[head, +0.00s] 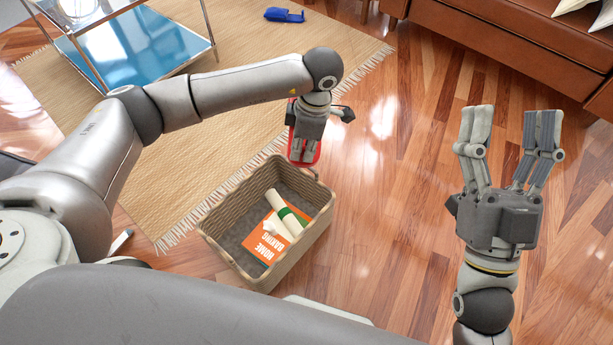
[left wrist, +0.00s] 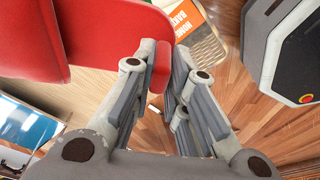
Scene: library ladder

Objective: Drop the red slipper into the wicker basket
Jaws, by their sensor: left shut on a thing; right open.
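The red slipper (head: 303,163) is held by my left gripper (head: 302,152), which largely covers it in the head view. In the left wrist view the red slipper (left wrist: 105,40) fills the upper left, and the left gripper's fingers (left wrist: 164,66) are shut on a red part of it. The wicker basket (head: 301,262) stands on the floor. The slipper appears at its far right edge in the head view, above the rim; its exact height is unclear. Part of the basket (left wrist: 208,47) shows beyond the fingers in the wrist view. My right gripper (head: 512,130) is open and empty, right of the basket.
The basket holds an orange book (head: 265,243) and a cream roll with a green band (head: 285,212). A woven rug (head: 215,140), a glass-topped table (head: 150,45) and a blue object (head: 284,15) lie beyond. A brown leather sofa (head: 500,40) stands at upper right. Wooden floor between is clear.

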